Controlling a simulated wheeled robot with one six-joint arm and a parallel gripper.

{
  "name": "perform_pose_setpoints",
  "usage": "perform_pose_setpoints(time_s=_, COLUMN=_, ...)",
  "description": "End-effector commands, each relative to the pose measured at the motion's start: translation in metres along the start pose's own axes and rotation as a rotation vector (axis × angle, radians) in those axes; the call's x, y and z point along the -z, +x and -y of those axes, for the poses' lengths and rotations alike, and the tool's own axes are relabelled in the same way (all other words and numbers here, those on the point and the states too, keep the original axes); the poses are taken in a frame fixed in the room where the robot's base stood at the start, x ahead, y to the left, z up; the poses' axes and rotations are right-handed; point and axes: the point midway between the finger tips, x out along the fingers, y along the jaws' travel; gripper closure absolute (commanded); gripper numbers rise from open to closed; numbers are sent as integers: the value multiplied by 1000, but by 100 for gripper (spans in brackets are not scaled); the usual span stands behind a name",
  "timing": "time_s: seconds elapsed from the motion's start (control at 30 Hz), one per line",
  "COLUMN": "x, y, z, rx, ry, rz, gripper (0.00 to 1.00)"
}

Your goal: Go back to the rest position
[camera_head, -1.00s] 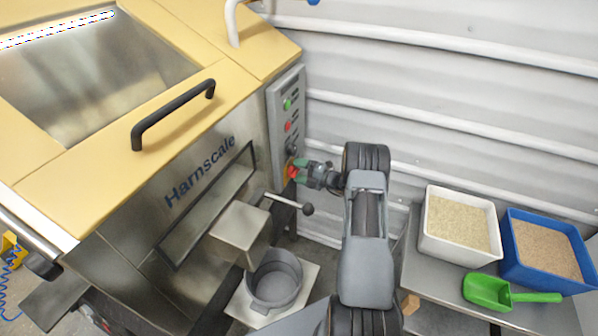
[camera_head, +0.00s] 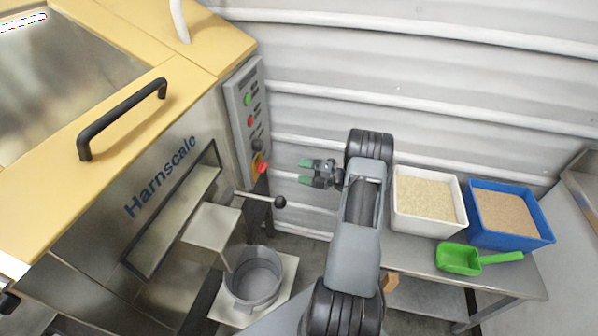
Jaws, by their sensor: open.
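My gripper (camera_head: 305,172) is open and empty, with green fingertips pointing left toward the hopper machine (camera_head: 150,190). It is in the air in front of the ribbed wall, apart from the machine's control panel (camera_head: 246,115). The panel carries a green button (camera_head: 247,99), a red button (camera_head: 250,120) and a red and yellow knob (camera_head: 261,164). A gap shows between the fingertips and that knob. My arm reaches up from the bottom of the view and bends left at the wrist.
A lever with a black ball (camera_head: 279,202) sticks out below the gripper. A grey pot (camera_head: 254,278) stands under the spout. On the right, a table (camera_head: 420,252) holds a white bin (camera_head: 428,224), a blue bin (camera_head: 511,238) and a green scoop (camera_head: 460,259).

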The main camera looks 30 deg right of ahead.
Motion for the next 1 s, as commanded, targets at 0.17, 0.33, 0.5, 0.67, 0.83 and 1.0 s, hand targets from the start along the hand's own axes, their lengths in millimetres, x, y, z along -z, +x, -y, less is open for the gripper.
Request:
perform_pose_setpoints(time_s=0.17, x=0, y=0, z=0, rx=0, ry=0, rz=0, gripper=26)
perform_pose_setpoints(time_s=0.33, x=0, y=0, z=0, rx=0, ry=0, rz=0, gripper=26)
perform_pose_setpoints(time_s=0.5, x=0, y=0, z=-1, rx=1, ry=-2, rz=-1, gripper=26)
perform_pose_setpoints(time_s=0.67, x=14, y=17, z=-23, rx=47, ry=-115, rz=-79, gripper=26)
perform_pose_setpoints(time_s=0.83, x=71, y=58, z=-83, rx=173, ry=-528, rz=-365, gripper=26)
perform_pose_setpoints(time_s=1.0, x=156, y=79, z=-142, rx=229, ry=-1125, rz=-793, gripper=26)
